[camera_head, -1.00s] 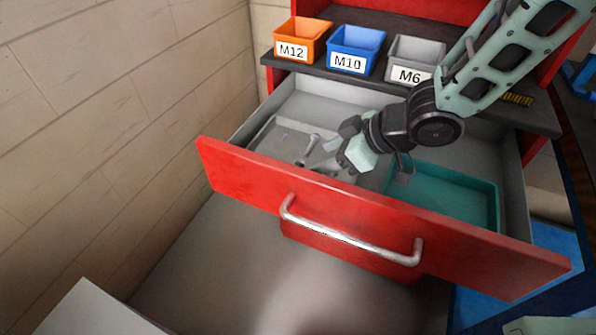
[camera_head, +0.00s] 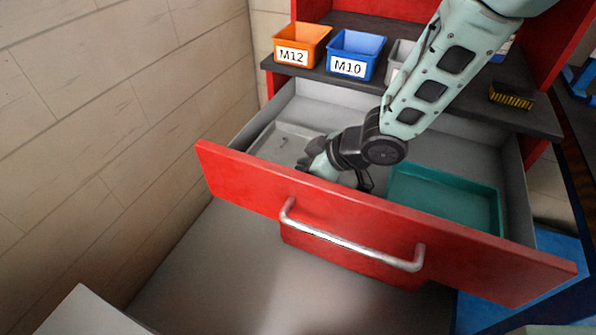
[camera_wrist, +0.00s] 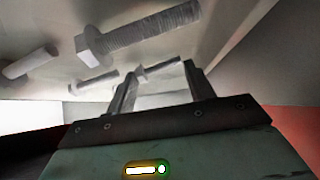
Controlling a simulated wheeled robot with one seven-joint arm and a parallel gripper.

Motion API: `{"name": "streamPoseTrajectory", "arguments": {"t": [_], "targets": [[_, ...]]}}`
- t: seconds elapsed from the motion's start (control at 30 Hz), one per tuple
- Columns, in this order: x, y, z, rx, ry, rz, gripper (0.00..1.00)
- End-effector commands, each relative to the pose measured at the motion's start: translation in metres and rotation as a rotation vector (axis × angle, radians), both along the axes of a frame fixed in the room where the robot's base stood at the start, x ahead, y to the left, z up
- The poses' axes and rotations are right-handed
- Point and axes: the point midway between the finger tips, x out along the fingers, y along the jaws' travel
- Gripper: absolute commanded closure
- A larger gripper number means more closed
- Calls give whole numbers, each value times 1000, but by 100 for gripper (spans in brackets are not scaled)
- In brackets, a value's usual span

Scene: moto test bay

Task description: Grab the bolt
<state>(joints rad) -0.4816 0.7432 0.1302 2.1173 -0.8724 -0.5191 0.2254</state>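Several grey metal bolts lie in the grey tray (camera_head: 265,150) inside the open drawer. In the wrist view, a large hex-head bolt (camera_wrist: 145,35) lies beyond my fingers, with another bolt (camera_wrist: 30,62) at the left. A smaller bolt (camera_wrist: 95,82) lies just left of the left finger. One more bolt (camera_wrist: 158,70) shows between the fingertips, but I cannot tell whether it touches them. My gripper (camera_wrist: 160,68) is open, its two fingers apart. In the head view, my gripper (camera_head: 310,165) is low in the drawer at the tray, its fingertips mostly hidden.
The red drawer front (camera_head: 370,225) with its metal handle (camera_head: 345,240) stands close in front of my gripper. A teal tray (camera_head: 445,200) in the drawer looks empty.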

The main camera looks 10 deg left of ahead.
Motion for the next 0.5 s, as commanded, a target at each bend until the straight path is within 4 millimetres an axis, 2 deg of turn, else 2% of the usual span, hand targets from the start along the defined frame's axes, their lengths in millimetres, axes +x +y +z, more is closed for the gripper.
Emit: {"name": "streamPoseTrajectory", "arguments": {"t": [0.03,0.07,0.1,0.4,0.5], "targets": [[0,0,0,0,0,0,61],[0,0,0,0,0,0,70],[0,0,0,0,0,0,73],[0,0,1,1,0,0,73],[0,0,7,1,-2,0,73]]}}
